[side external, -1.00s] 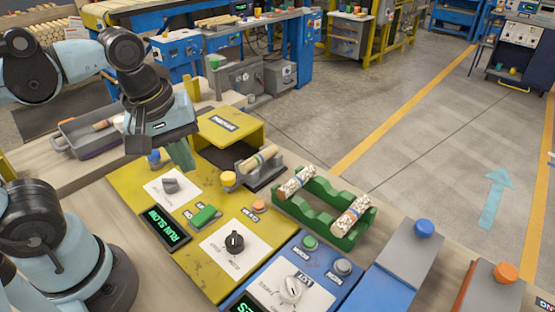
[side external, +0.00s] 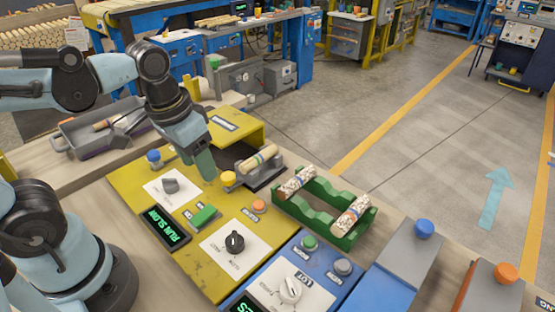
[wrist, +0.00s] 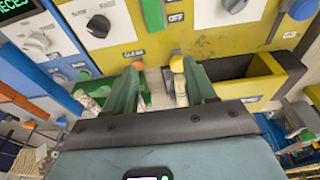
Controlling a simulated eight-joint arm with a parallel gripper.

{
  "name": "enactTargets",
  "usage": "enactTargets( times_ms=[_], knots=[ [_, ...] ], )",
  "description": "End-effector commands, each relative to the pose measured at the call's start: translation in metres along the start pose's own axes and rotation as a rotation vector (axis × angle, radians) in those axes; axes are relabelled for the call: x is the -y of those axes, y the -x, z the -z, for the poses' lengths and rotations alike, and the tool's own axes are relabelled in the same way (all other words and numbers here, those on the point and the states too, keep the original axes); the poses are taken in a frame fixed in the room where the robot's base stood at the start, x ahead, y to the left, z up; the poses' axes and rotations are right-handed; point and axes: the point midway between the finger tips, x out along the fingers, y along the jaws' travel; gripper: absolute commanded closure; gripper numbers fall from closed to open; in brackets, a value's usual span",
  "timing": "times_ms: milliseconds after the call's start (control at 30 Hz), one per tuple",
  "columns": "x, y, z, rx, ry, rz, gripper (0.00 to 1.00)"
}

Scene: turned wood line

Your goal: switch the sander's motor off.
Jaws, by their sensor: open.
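The sander's yellow panel (side external: 205,270) has a display (side external: 165,229) lit "RUN SLOW". A green rocker switch (side external: 203,216) sits beside the display, with small labels next to it; it also shows in the wrist view (wrist: 153,16), where one label reads "OFF". I cannot tell which side is pressed. A black knob (side external: 235,241) on a white plate is nearer the camera. My gripper (side external: 207,174) is above the panel, behind the rocker and apart from it. In the wrist view my gripper's (wrist: 158,70) green fingers are spread, with nothing held.
A yellow knob (side external: 228,178), orange button (side external: 259,206), grey knob (side external: 170,185) and blue knob (side external: 153,156) surround the switch. A wooden piece (side external: 258,158) rests in a grey holder. A green rack (side external: 345,240) holds two speckled pieces. A blue panel (side external: 325,251) adjoins.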

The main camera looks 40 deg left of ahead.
Motion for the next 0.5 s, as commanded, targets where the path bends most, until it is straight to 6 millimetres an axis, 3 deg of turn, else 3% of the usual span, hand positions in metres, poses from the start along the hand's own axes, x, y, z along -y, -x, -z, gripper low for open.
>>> enactTargets(
  times_ms=[100,267,500],
  knots=[
    [-0.003,0.006,-0.011,0.131,-0.001,0.004,0.45],
    [-0.004,0.007,-0.018,0.202,0.000,0.009,0.45],
    [-0.004,-0.011,-0.023,0.203,0.001,0.009,0.45]
  ],
)
